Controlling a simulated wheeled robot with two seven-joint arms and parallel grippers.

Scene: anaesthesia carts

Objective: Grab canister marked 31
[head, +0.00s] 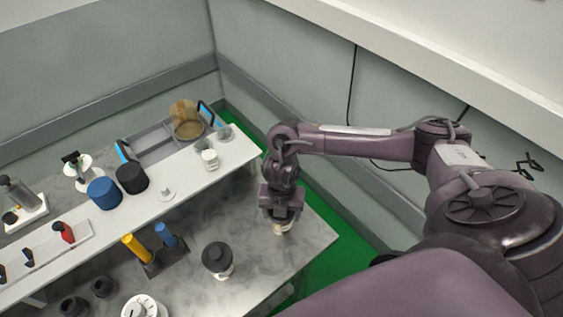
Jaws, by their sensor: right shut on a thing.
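My right gripper (281,220) points down over the right end of the marble counter. It is shut on a small pale object (281,230), of which only the lower part shows below the fingers. The rest is hidden by the gripper, and I cannot read any mark on it. It seems to be at or just above the counter top. No number 31 is legible on any container in view. My left gripper is not in view.
A dark-lidded white jar (217,260) stands left of the gripper. A holder with yellow (134,248) and blue (165,235) items is farther left. Walls close the back.

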